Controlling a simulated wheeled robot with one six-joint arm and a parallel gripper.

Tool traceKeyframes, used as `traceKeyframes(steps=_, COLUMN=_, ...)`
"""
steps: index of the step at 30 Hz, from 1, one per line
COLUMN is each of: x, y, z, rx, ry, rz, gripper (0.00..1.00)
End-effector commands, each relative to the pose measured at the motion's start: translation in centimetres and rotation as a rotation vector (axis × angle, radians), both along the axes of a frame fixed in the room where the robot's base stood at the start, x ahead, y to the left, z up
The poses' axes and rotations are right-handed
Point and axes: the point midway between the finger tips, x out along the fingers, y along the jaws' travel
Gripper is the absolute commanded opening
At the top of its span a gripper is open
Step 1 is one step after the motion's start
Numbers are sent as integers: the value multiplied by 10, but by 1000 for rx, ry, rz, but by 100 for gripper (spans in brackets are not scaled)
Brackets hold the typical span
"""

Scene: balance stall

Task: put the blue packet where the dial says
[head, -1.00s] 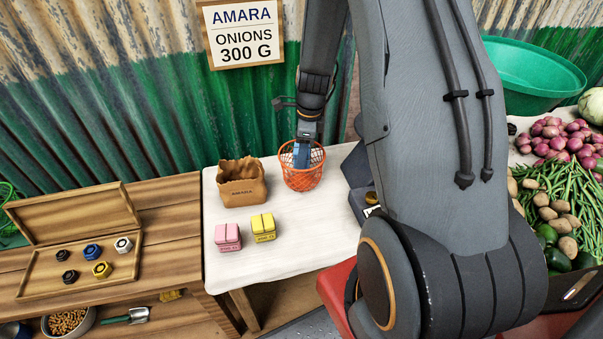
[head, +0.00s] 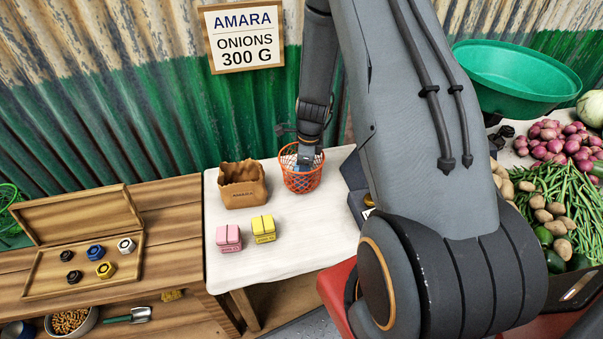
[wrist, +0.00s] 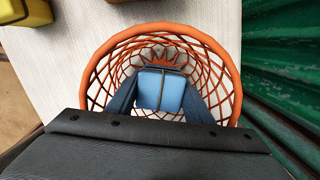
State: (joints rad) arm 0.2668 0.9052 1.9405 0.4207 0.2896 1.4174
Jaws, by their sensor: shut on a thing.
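The blue packet (wrist: 161,90) is tied with a dark string. My gripper (wrist: 158,98) is shut on it, one finger on each side, inside the orange wire basket (wrist: 234,70). In the head view the basket (head: 287,180) stands on the white-topped table, and only a bit of the blue packet (head: 302,166) shows through its mesh below my gripper. Pale lumps (wrist: 160,54) lie in the basket beside the packet. Whether the packet touches the basket's bottom I cannot tell. The dial's reading is not visible; my arm covers much of that area.
A brown paper bag (head: 243,187) marked AMARA stands left of the basket. A pink packet (head: 228,238) and a yellow packet (head: 263,229) sit in front. A wooden box of weights (head: 60,255) lies on the left bench. A sign (head: 243,38) reads "AMARA ONIONS 300 G".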

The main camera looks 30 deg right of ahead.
Motion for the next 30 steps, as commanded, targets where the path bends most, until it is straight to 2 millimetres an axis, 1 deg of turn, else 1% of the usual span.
traceKeyframes(steps=2, x=0, y=0, z=-3, rx=0, ry=0, rz=0, gripper=16)
traceKeyframes(steps=3, x=0, y=0, z=-2, rx=0, ry=0, rz=0, gripper=53)
traceKeyframes(steps=12, x=0, y=0, z=-1, rx=0, ry=0, rz=0, gripper=54)
traceKeyframes(steps=17, x=1, y=-1, z=8, rx=0, ry=-2, rz=2, gripper=54)
traceKeyframes(steps=20, x=1, y=-2, z=20, rx=-1, ry=-4, rz=1, gripper=54)
traceKeyframes(steps=30, x=-3, y=-9, z=77, rx=-2, ry=-5, rz=-1, gripper=54)
